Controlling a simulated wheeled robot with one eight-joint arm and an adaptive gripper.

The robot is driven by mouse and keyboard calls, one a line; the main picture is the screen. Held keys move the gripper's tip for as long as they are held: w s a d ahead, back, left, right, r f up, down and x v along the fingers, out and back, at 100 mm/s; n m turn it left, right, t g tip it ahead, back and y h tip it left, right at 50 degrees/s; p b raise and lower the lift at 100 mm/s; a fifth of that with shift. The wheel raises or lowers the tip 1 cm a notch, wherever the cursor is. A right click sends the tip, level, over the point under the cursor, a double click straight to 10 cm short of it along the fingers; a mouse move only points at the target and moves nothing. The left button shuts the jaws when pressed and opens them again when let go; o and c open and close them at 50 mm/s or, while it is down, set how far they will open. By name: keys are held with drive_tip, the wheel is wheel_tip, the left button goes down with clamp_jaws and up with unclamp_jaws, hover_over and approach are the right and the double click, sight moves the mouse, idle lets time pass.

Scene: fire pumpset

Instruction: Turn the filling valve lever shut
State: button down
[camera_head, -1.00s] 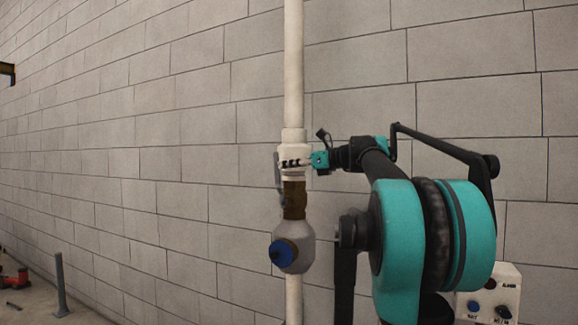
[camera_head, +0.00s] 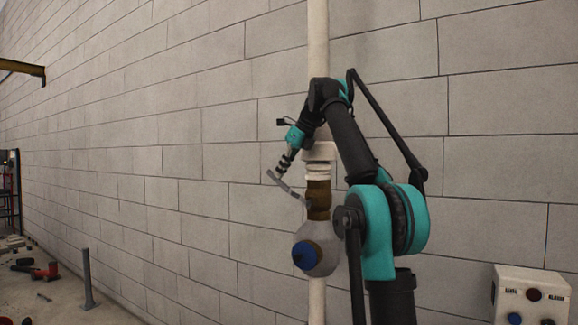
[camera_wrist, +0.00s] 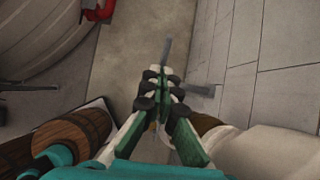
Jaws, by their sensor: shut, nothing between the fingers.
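The filling valve is a brown fitting (camera_head: 318,200) on the white vertical pipe, above a grey round body with a blue cap (camera_head: 305,255). Its grey lever (camera_head: 287,188) slants from the brown fitting up and to the left, away from the pipe. My gripper (camera_head: 283,165) points down and left at the lever's outer end, very close to it; contact cannot be told. In the wrist view my gripper (camera_wrist: 160,92) is shut with nothing between the fingers. Grey bar pieces, apparently the lever, show beyond and right of the fingertips, partly hidden by them.
The white pipe (camera_head: 318,40) runs up along the block wall (camera_head: 400,70) behind the valve. A control box (camera_head: 530,295) stands at lower right. A grey post (camera_head: 88,280) and a red tool (camera_head: 47,271) are at lower left. Space left of the lever is clear.

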drive_tip(key=shift+w+a+f+g+h, duration=0.35)
drive_tip(key=shift+a+f+h, duration=0.1)
drive_tip(key=shift+f+h, duration=0.1)
drive_tip(key=shift+w+a+f+g+h, duration=0.25)
drive_tip(key=shift+a+f+g+h, duration=0.1)
drive_tip(key=shift+a+f+h, duration=0.15)
drive_tip(key=shift+x, duration=2.35)
drive_tip(key=shift+w+a, duration=0.2)
